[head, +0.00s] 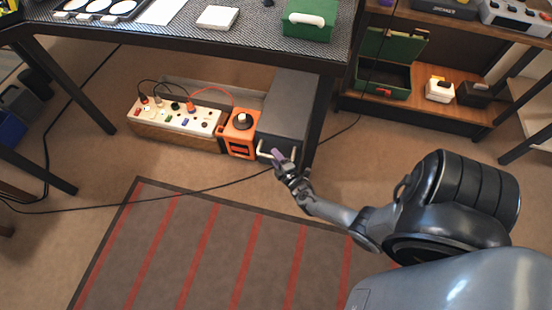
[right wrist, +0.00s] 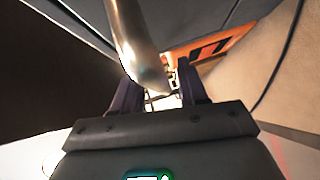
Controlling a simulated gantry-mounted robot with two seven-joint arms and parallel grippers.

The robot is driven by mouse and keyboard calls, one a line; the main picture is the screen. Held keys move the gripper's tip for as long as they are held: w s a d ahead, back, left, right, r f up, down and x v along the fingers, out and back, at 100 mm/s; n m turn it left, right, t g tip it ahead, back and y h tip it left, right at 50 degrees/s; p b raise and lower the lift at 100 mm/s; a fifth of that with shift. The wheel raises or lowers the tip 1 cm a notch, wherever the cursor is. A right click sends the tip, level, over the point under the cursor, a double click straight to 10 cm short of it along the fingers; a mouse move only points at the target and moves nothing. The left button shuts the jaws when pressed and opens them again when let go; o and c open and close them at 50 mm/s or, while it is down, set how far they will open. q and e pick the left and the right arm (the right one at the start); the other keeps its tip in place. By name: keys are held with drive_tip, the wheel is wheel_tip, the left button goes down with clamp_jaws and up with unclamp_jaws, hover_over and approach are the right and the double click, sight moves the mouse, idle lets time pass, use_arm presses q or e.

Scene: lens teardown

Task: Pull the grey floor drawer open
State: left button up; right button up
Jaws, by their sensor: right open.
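The grey floor drawer unit (head: 292,100) stands on the floor under the bench, at the bench's right end. Its front looks closed. A pale metal bar handle (head: 263,152) is on the front and shows large in the right wrist view (right wrist: 137,45). My right gripper (head: 279,158) is at the right end of the handle. In the right wrist view its purple fingers (right wrist: 160,92) are apart, with the handle bar coming down between them. I cannot tell whether either finger touches it. My left gripper is not in view.
An orange box (head: 239,134) with a knob stands directly left of the drawer unit, beside a white socket panel (head: 175,115). A black cable (head: 200,190) crosses the floor in front. A striped mat (head: 215,250) lies nearer; the floor before the drawer is otherwise clear.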

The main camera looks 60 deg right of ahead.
clamp_jaws()
